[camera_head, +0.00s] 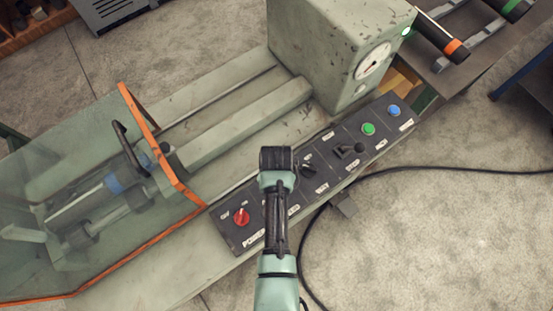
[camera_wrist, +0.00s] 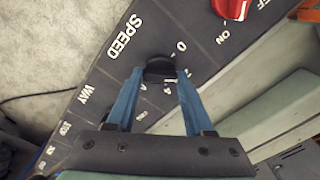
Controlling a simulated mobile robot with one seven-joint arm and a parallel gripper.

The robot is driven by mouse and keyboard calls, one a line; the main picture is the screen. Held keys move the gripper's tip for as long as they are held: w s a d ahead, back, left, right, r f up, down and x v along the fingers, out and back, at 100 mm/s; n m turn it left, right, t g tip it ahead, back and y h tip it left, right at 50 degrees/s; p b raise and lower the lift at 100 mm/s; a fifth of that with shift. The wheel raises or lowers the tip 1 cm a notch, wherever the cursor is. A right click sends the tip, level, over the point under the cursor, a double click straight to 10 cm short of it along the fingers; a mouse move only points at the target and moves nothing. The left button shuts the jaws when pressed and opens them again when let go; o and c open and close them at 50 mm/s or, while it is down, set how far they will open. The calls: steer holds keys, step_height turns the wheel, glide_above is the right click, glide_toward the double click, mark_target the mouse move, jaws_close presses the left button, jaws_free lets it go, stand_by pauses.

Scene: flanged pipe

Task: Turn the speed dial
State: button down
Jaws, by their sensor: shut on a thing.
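The speed dial (camera_wrist: 160,66) is a small black knob on the dark control panel, beside the white SPEED lettering in the wrist view. My gripper (camera_wrist: 160,76) has its two blue fingers closed on either side of the dial. The printed 0 lies just past the dial; other scale marks are partly covered by the fingers. In the head view my arm reaches over the control panel (camera_head: 225,228) and hides the dial and the fingertips.
A red switch (camera_head: 241,216) sits left of my arm. To the right are a black knob (camera_head: 308,170), a lever (camera_head: 350,150), a green button (camera_head: 368,129) and a blue button (camera_head: 394,110). A clear guard with orange edging (camera_head: 160,150) stands left. A black cable (camera_head: 430,169) lies on the floor.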

steer(key=shift+m, duration=0.6)
steer(key=shift+c, duration=1.4)
jaws_free()
step_height(320, 180, up, 13)
